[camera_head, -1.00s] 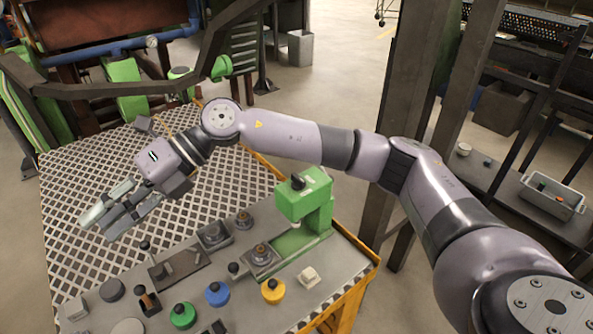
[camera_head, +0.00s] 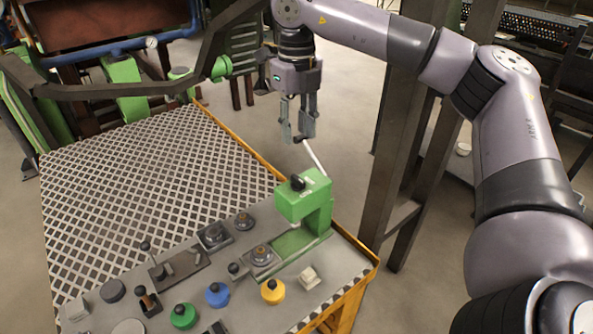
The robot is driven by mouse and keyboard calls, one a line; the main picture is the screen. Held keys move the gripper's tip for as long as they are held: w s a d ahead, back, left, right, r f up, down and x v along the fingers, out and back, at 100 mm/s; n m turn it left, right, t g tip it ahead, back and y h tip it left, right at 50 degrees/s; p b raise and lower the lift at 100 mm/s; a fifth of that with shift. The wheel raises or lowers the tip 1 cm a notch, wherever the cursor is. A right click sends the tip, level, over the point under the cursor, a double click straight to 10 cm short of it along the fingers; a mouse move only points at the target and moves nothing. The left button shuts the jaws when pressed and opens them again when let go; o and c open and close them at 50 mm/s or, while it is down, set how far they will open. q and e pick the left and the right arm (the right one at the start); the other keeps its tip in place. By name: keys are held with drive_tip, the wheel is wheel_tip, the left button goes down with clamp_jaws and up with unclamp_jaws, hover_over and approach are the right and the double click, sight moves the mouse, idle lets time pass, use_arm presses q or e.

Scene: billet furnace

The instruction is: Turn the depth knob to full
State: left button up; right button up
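A small green press (camera_head: 305,198) stands at the right of the grey control panel, with a black knob (camera_head: 297,182) on top. Several round controls lie on the panel, among them a knob with an orange-brown centre (camera_head: 262,254) and a similar one (camera_head: 212,234). No label is readable, so I cannot tell which is the depth knob. My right gripper (camera_head: 299,138) points down above and behind the press, fingers apart, clear of the panel. A pale rod (camera_head: 313,157) slants between its fingertips and the press; I cannot tell if they touch. My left gripper is out of view.
The panel also carries green (camera_head: 183,315), blue (camera_head: 217,294) and yellow (camera_head: 273,291) buttons and short levers (camera_head: 147,249). The checkered plate (camera_head: 150,190) behind it is bare. A dark post (camera_head: 400,160) stands right of the press, close to my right arm.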

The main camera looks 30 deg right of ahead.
sight(297, 177)
wheel_tip(297, 177, down, 12)
drive_tip(key=shift+p, duration=0.7)
clamp_jaws()
